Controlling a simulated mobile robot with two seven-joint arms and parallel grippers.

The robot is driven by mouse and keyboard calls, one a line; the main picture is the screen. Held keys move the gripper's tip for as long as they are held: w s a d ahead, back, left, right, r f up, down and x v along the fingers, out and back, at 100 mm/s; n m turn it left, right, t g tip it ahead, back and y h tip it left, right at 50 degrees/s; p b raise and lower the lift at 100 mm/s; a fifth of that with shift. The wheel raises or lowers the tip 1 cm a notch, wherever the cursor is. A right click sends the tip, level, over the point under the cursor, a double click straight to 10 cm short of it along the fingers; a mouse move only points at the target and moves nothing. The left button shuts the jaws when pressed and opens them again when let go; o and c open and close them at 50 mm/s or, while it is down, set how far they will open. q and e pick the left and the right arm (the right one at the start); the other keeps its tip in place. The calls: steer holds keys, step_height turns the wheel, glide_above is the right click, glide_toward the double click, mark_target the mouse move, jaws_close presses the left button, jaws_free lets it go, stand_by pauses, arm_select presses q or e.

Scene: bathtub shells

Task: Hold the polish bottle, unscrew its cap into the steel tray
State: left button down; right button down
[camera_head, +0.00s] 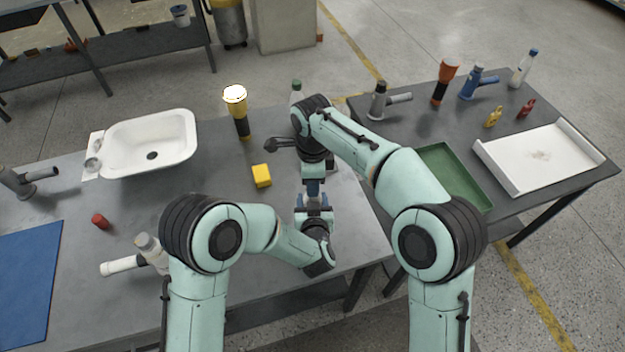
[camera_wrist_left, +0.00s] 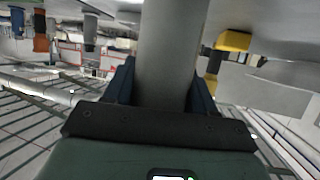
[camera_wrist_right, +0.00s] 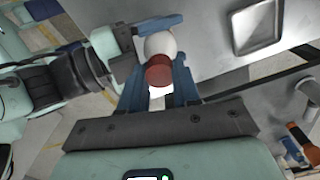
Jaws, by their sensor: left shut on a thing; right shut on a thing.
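The polish bottle (camera_wrist_right: 160,45) shows in the right wrist view as a pale round body with a dark red cap (camera_wrist_right: 158,72). In the left wrist view its grey cylindrical body (camera_wrist_left: 168,55) stands between the fingers of my left gripper (camera_wrist_left: 160,90), which is shut on it. My right gripper (camera_head: 313,186) points down from above, shut on the cap. My left gripper (camera_head: 314,205) is just below it in the head view, where the grippers hide the bottle. The square steel tray (camera_wrist_right: 258,28) lies on the table, empty, in the right wrist view.
A yellow block (camera_head: 261,176), a yellow-and-black flashlight (camera_head: 240,112) and a white sink (camera_head: 150,142) are on the table left of my grippers. A second table at right holds a green tray (camera_head: 452,177) and a white tray (camera_head: 540,158).

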steer(key=n, duration=1.3)
steer(key=shift+n, duration=0.3)
steer(key=n, duration=0.6)
steer(key=shift+n, duration=0.3)
steer(key=n, duration=0.6)
steer(key=shift+n, duration=0.3)
steer(key=n, duration=0.4)
steer(key=shift+r, duration=0.1)
steer(key=n, duration=0.6)
steer(key=shift+n, duration=0.4)
steer(key=n, duration=0.4)
steer(key=shift+n, duration=0.3)
steer(key=n, duration=0.6)
